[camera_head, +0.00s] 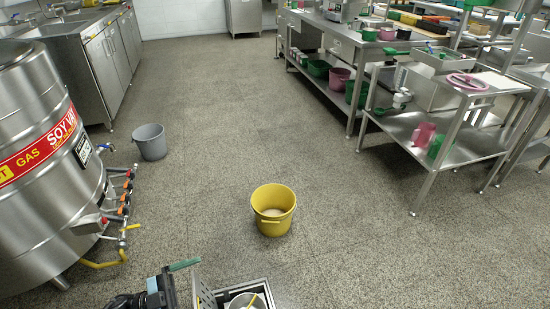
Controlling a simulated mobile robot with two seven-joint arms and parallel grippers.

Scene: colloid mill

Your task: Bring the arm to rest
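A dark mechanical part (158,291) shows at the bottom edge, left of centre. It looks like the end of my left arm, but the frame cuts it off. I see no clear pair of fingertips, so I cannot tell whether it is open or shut. A short green bar (184,265) is at its upper right; I cannot tell whether it is held. My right arm and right gripper are out of view.
A metal-edged box (262,286) with a round vessel inside is at the bottom edge. A yellow bucket (273,222) and a grey bucket (150,148) stand on the floor. A steel boiler (45,110) is left, steel tables (455,150) right. Middle floor is mostly clear.

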